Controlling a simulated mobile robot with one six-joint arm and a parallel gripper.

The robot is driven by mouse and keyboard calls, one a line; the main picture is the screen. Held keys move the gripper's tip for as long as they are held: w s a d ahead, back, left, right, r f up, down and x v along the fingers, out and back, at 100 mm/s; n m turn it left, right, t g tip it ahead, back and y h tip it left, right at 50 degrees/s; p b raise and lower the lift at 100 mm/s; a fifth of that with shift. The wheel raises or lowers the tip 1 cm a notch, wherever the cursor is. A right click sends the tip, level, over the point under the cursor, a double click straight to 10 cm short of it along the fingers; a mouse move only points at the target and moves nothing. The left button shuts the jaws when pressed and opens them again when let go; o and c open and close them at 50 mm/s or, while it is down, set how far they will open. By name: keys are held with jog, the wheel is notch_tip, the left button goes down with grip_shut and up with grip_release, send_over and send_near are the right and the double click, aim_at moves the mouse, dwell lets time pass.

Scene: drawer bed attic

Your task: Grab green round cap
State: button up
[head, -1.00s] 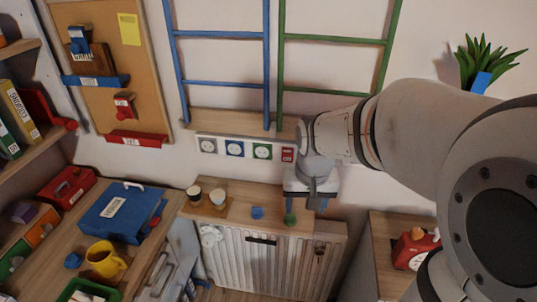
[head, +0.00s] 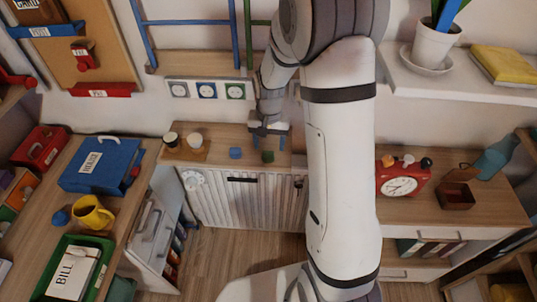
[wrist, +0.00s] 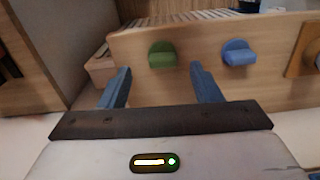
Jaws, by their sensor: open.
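The green round cap (head: 268,156) sits on the wooden top of the radiator cabinet, near its right part. In the wrist view the green cap (wrist: 161,54) lies ahead of the fingertips and between their lines, a little left of centre. My gripper (wrist: 160,76) is open and empty, with blue fingers. In the head view my gripper (head: 268,142) is over the cabinet top, close to the green cap. A blue cap (head: 235,153) stands left of the green one; it shows on the right in the wrist view (wrist: 238,53).
A wall strip with sockets (head: 207,90) is behind. A red clock (head: 401,180) stands on the right cabinet. The cabinet top around the caps is fairly clear.

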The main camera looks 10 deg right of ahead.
aim_at(268, 153)
notch_tip(268, 153, down, 4)
jog(key=shift+w+a, duration=0.1)
jog(key=shift+w, duration=0.05)
jog(key=shift+c, duration=0.4)
jog(key=c, duration=1)
